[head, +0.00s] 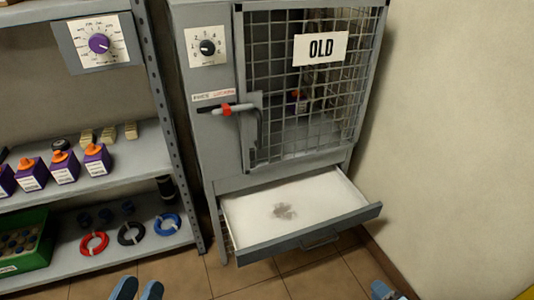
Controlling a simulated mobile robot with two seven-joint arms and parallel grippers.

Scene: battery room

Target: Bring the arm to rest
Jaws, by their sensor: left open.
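My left gripper (137,289) shows only its two blue-grey fingertips at the bottom edge of the head view, left of centre. My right gripper (386,291) shows only as a small blue-grey piece at the bottom edge, right of centre. Its jaws are mostly cut off, so I cannot tell whether they are open. Both grippers appear low in the picture, below the open drawer (240,212). The rest of both arms is out of view.
The drawer juts out below a grey mesh-door cabinet (222,140); its white inside has a dark smudge (285,211). A red-marked handle (228,109) sticks out. Metal shelves (130,165) stand left, a wall right; tiled floor is clear.

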